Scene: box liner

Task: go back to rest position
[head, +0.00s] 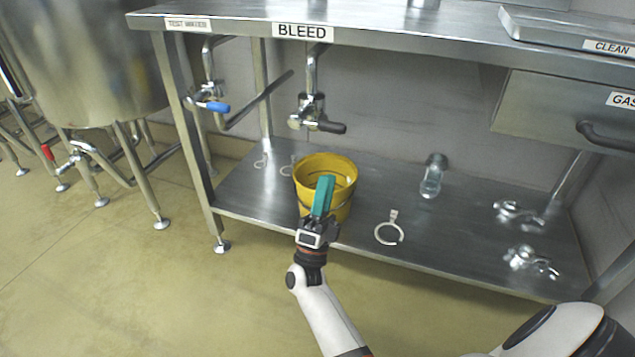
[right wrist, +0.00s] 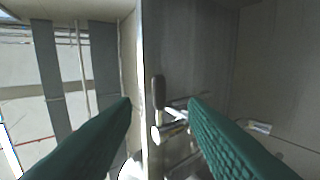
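My right gripper (head: 324,190) has teal fingers and overlaps the front of a yellow bucket (head: 345,168) in the head view. In the right wrist view its two fingers (right wrist: 160,104) stand well apart with nothing held between them. The bucket stands on the lower shelf of a steel bench, below the valve under the BLEED label; part of it is hidden behind the gripper. I cannot tell whether the gripper touches the bucket. My left gripper is not in view.
The steel bench's lower shelf (head: 390,262) holds a ring clamp (head: 389,228) and metal fittings (head: 527,262). The bleed valve (head: 310,112) and a blue-handled valve (head: 212,105) hang above. A steel tank (head: 85,60) stands left. Floor in front is clear.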

